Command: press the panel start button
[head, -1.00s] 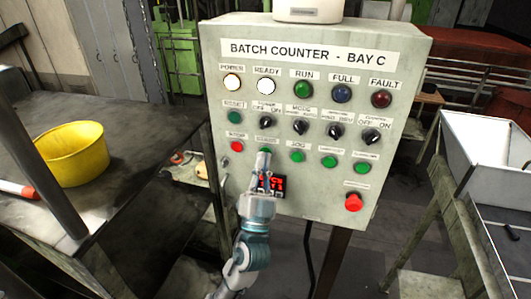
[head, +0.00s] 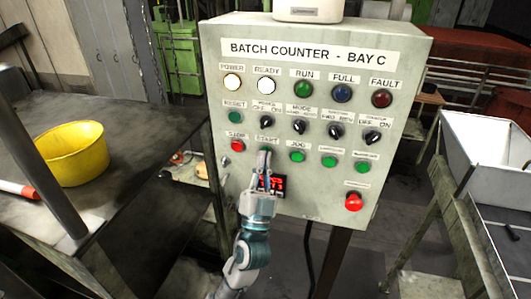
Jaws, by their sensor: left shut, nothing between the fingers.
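The control panel (head: 400,190) is headed "BATCH COUNTER - BAY C". The green start button (head: 268,152) sits in its third row, under a "START" label, between the red stop button (head: 237,146) and the green jog button (head: 297,157). My left gripper (head: 263,157) is shut and empty, its fingertips at the start button and covering most of it. I cannot tell whether the tips touch it. The POWER (head: 232,82) and READY (head: 266,86) lamps glow white; the RUN lamp (head: 303,90) looks dark green. My right gripper is not in view.
A red display (head: 271,184) sits partly behind my left gripper. A red emergency knob (head: 353,202) is low on the panel's right. A table with a yellow bowl (head: 72,154) stands at the left. A white bin (head: 487,150) stands at the right.

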